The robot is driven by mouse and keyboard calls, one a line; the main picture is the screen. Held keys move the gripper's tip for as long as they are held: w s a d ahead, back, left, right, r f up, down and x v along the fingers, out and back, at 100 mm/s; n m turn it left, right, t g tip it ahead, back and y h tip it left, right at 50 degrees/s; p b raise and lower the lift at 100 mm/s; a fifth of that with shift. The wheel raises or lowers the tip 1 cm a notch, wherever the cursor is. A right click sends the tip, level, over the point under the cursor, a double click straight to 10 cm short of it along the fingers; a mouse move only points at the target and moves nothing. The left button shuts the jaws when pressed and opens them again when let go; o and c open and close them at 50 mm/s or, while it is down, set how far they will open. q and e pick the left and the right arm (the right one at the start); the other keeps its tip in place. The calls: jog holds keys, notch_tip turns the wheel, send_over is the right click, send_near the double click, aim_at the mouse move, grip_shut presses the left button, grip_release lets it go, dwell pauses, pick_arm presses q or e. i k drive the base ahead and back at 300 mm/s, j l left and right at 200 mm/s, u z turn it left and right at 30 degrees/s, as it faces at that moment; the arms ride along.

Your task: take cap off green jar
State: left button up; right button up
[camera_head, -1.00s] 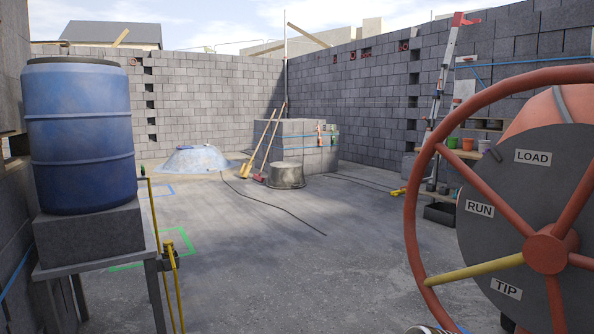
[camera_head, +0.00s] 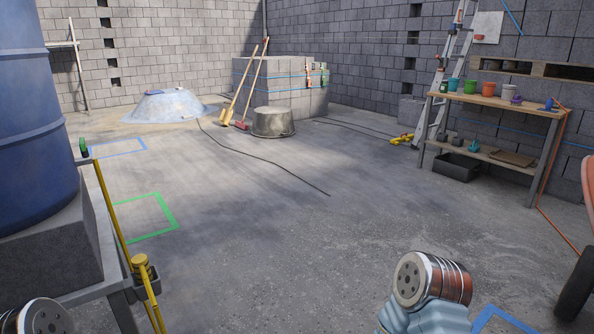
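A small green container (camera_head: 470,87) stands on the wooden workbench (camera_head: 500,100) at the far right, in a row of small coloured pots. It is too far away to tell whether it is the jar or has a cap. Neither of my grippers can be seen. Only rounded metal-ended links of my own arms show, at the bottom centre right and the bottom left corner.
A blue barrel (camera_head: 35,120) stands on a block at the left, beside yellow pipes (camera_head: 120,235). A metal tub (camera_head: 273,122), a ladder (camera_head: 452,70) and a black crate (camera_head: 456,166) stand farther off. A cable (camera_head: 270,160) lies across otherwise open floor.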

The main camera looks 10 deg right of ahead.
aim_at(444, 88)
jog(key=i+l+z, duration=0.3)
jog(key=i, duration=0.2)
jog(key=i+z, duration=0.3)
jog(key=i, duration=0.2)
jog(key=i+z, duration=0.3)
jog(key=i, duration=0.2)
jog(key=i+j+z, duration=0.25)
jog(key=i, duration=0.25)
jog(key=i+j+z, duration=0.3)
jog(key=i, duration=0.2)
jog(key=i+l+z, duration=0.15)
jog(key=i, duration=1.05)
jog(key=i+l+z, duration=0.2)
jog(key=i, duration=1.05)
jog(key=i+u, duration=0.3)
jog(key=i, duration=0.25)
jog(key=i+l+u, duration=0.35)
jog(key=i, duration=0.25)
jog(key=j, duration=0.1)
